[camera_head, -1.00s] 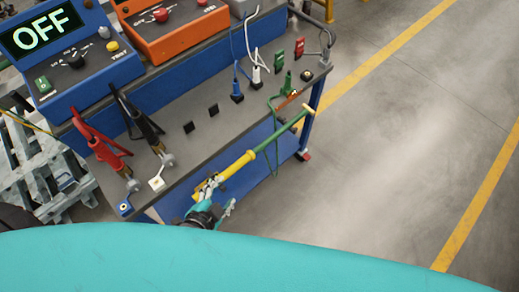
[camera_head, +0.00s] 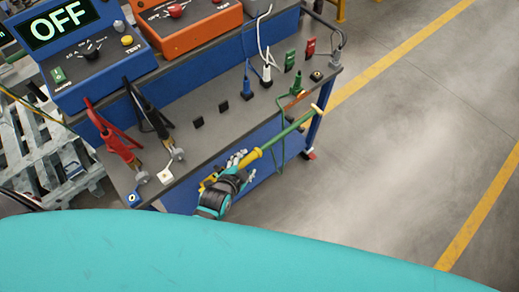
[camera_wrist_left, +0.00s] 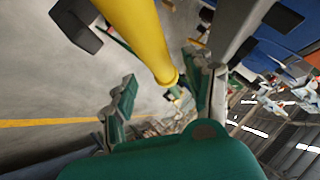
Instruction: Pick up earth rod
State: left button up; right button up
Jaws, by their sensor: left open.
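The earth rod (camera_head: 291,130) lies along the front edge of the bench, with a yellow handle, a green shaft and a pale tip at the right. In the left wrist view the yellow handle (camera_wrist_left: 143,35) runs between the two spread fingers of the left gripper (camera_wrist_left: 167,92). That gripper is open, with a finger on either side of the rod; I cannot tell whether they touch it. My right gripper is not in view.
The dark bench top (camera_head: 222,107) holds a blue tester (camera_head: 85,60) reading OFF, an orange unit (camera_head: 190,22), red and black clamps (camera_head: 118,146) and several plugs. A green cable (camera_head: 278,158) hangs near the rod. The floor right of the bench is clear.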

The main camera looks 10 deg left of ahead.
aim_at(248, 160)
pick_arm(q)
jog(key=x, duration=0.3)
jog(key=shift+w, duration=0.25)
grip_shut()
jog(key=shift+r, duration=0.1)
